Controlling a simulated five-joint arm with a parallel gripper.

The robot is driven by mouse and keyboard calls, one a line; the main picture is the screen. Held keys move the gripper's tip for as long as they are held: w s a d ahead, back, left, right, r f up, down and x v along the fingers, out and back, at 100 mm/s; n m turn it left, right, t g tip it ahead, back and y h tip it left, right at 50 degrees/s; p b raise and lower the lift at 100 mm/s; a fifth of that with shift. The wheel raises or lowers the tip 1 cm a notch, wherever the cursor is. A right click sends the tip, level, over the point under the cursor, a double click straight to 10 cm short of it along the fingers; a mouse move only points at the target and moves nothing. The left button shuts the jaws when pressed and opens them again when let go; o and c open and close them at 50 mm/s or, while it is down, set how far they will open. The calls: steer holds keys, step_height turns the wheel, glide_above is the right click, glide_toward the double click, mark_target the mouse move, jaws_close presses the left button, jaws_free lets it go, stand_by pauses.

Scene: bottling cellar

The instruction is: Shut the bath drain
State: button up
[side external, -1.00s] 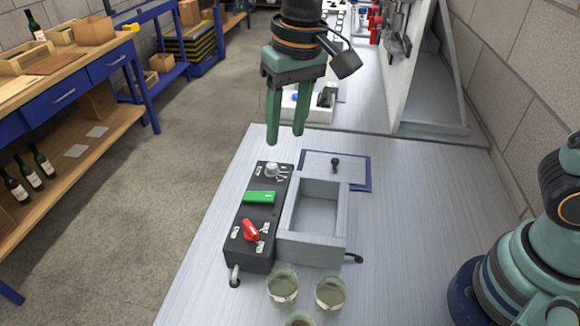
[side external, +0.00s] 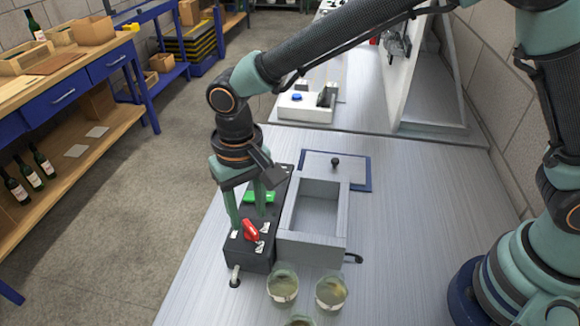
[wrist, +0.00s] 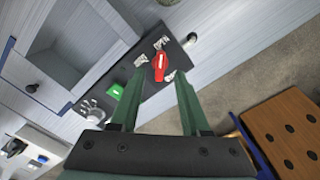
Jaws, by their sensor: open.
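A black control box (side external: 245,255) stands against the grey square bath (side external: 312,249). On its front end sits a red handle (side external: 251,231), set slantwise between small white labels; it also shows in the wrist view (wrist: 159,66). A green switch (side external: 262,197) and a silver knob sit farther back on the box. My gripper (side external: 249,217) points down over the box, open and empty. In the wrist view its fingertips (wrist: 160,78) lie on either side of the red handle, a little short of it. I cannot tell whether they touch it. The bath looks empty of objects.
A blue-edged lid plate (side external: 358,172) with a black knob lies behind the bath. Several glass cups (side external: 331,292) stand in front of it. A pipe outlet (side external: 235,275) juts from the box's front. The bench right of the bath is clear.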

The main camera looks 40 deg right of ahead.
mark_target(250, 227)
steer(key=shift+f, duration=1.55)
jaws_close()
